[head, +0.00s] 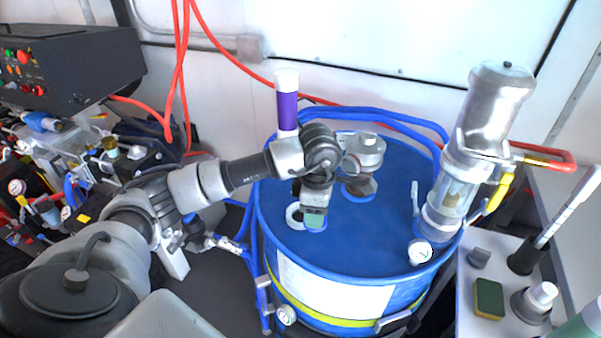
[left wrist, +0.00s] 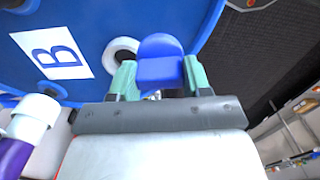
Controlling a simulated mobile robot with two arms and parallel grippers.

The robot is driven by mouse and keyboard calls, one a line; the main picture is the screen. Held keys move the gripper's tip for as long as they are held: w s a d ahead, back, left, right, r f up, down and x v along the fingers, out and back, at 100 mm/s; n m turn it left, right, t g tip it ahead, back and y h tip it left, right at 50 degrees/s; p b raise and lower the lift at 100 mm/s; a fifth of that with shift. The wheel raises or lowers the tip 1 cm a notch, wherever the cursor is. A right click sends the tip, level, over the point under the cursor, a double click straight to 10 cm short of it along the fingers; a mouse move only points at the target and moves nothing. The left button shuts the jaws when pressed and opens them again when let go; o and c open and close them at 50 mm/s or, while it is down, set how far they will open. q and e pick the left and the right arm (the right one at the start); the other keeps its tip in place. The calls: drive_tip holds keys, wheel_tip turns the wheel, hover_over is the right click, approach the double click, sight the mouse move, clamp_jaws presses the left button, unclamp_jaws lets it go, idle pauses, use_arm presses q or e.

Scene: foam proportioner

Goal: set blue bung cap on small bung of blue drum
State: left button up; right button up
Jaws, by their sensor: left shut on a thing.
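The blue drum (head: 390,235) stands upright in the middle, with a flat blue lid. My left gripper (head: 314,214) is low over the front left of the lid. In the left wrist view its green-tipped fingers (left wrist: 161,80) are shut on the blue bung cap (left wrist: 160,58). A white ring with a dark centre, which looks like the small bung (head: 293,216), is just left of the gripper. It also shows in the left wrist view (left wrist: 121,49), beside the cap and partly hidden by a finger. The cap is not clearly over the ring. My right gripper is not in view.
A metal and clear pump (head: 463,165) with a gauge stands at the lid's right. A purple and white cylinder (head: 287,108) rises behind my left wrist. A side table (head: 480,315) at right holds a sponge (head: 489,298). Hoses run behind the drum.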

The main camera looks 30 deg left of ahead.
use_arm(q)
drive_tip(key=w+a+r+n+p, duration=0.2)
drive_tip(key=w+a+n, duration=0.3)
drive_tip(key=n, duration=0.9)
wheel_tip(320, 180, down, 6)
drive_tip(key=a+n+b, duration=0.1)
drive_tip(key=b, duration=0.2)
drive_tip(key=shift+s+a+n, duration=0.3)
drive_tip(key=shift+s+n, duration=0.1)
drive_tip(key=shift+s, duration=0.05)
drive_tip(key=shift+f, duration=0.1)
drive_tip(key=shift+f+b, duration=0.6)
drive_tip(key=shift+b, duration=0.15)
drive_tip(key=o, duration=0.6)
drive_tip(key=shift+r+p, duration=3.65)
drive_tip(key=shift+r, duration=1.9)
